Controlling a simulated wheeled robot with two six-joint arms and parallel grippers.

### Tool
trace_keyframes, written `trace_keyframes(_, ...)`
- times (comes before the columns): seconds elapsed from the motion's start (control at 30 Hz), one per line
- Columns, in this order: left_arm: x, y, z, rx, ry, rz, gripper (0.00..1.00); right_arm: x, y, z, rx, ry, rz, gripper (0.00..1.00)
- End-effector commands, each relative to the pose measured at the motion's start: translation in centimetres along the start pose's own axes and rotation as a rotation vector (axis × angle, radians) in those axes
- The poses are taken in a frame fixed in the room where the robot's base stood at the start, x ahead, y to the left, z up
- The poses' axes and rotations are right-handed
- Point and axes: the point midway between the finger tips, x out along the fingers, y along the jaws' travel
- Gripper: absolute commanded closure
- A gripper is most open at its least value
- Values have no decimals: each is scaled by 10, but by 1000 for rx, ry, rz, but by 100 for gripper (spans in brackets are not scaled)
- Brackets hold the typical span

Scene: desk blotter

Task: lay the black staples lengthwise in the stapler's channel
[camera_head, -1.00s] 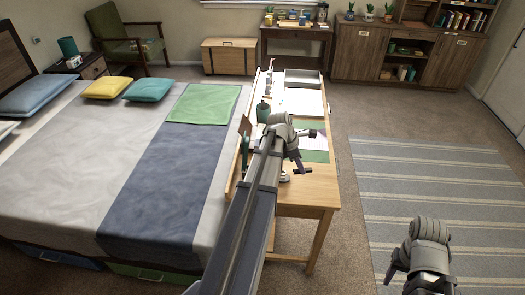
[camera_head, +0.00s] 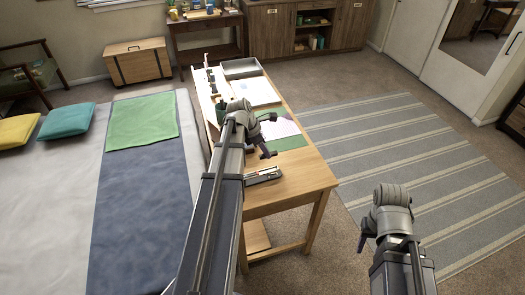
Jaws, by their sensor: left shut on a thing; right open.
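The stapler (camera_head: 264,175) lies on the near end of the wooden desk, partly overlapped by my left arm, with a light strip along its top. My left gripper (camera_head: 267,154) is just above and behind it in the picture, apart from it. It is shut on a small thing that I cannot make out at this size. I cannot pick out the black staples for certain, nor the inside of the stapler's channel. My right gripper (camera_head: 366,238) is open and empty, over the floor to the right of the desk.
The desk (camera_head: 303,182) has bare wood at its near right. Behind the gripper lie a green blotter (camera_head: 290,143), white paper (camera_head: 262,92), a grey tray (camera_head: 241,68) and a dark green cup, partly hidden. The bed (camera_head: 140,190) stands close on the left; striped rug lies right.

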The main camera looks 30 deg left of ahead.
Motion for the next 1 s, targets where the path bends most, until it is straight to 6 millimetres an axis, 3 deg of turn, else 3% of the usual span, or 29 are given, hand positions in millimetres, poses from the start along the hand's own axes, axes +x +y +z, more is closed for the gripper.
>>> trace_keyframes(0.57, 8, 0, -4, -9, 0, 4, 100, 9, -1, 0, 0, 0, 0, 50)
trace_keyframes(1.0, 41, 0, -17, -9, 0, 4, 100, 44, -4, -3, 0, 0, 0, 50)
